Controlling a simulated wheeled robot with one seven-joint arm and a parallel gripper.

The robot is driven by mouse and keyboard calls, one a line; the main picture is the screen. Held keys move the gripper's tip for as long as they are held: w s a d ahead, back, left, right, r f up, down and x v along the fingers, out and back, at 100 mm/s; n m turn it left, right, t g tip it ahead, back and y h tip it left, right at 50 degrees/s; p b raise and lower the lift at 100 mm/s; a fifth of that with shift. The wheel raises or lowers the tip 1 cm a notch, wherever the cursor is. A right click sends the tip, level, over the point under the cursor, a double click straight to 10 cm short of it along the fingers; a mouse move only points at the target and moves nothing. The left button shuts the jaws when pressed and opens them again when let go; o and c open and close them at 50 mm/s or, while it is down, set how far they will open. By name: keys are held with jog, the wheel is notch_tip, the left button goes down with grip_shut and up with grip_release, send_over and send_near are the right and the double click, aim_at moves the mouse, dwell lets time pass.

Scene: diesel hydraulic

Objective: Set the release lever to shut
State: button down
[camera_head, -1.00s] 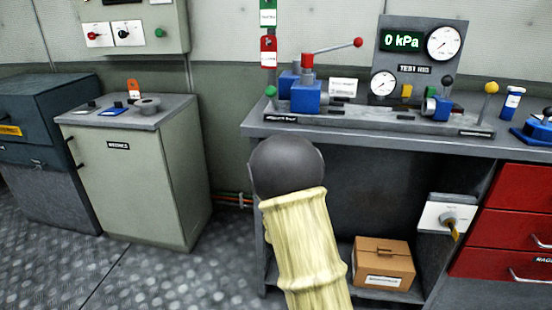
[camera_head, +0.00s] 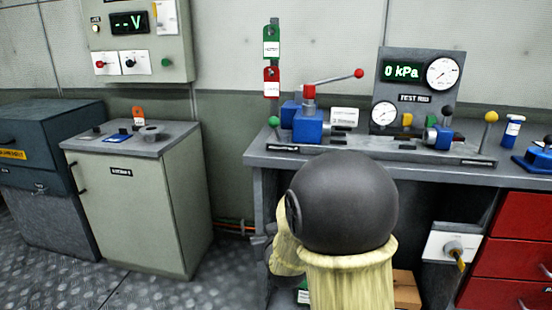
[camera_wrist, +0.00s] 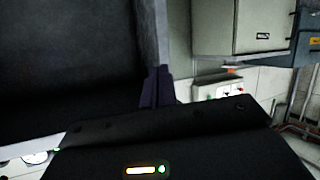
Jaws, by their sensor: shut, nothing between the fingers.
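The test rig (camera_head: 395,146) stands on the grey bench. It carries a red-knobbed lever (camera_head: 338,79) slanting up to the right from a blue block, a black-knobbed lever (camera_head: 446,111) on a blue fitting, and a yellow-knobbed lever (camera_head: 490,118) standing upright at its right end. I cannot read which one is the release lever. My gripper (camera_wrist: 157,88) shows in the wrist view as dark fingers, shut and empty. No lever shows in the wrist view. In the head view my arm hides the bench's front middle, and the gripper is not clearly seen.
A pale cabinet (camera_head: 140,215) stands left of the bench (camera_head: 258,158), with a gap between. Red drawers (camera_head: 510,235) are at the right. A switch box (camera_head: 452,246) hangs under the bench top. A cardboard box (camera_head: 406,289) lies below, partly hidden.

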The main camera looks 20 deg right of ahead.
jog(key=s+a+f+g, duration=0.1)
jog(key=s+f+g, duration=0.1)
jog(key=s, duration=0.5)
jog(key=s+a+f+g+y, duration=0.1)
jog(key=s+f+g, duration=0.2)
jog(key=s+g, duration=0.2)
jog(key=s+a+f+g+y, duration=0.1)
jog(key=s+g, duration=0.3)
jog(key=s, duration=0.5)
jog(key=shift+s+a+f, duration=0.4)
jog(key=shift+a+f, duration=0.2)
jog(key=shift+f, duration=0.15)
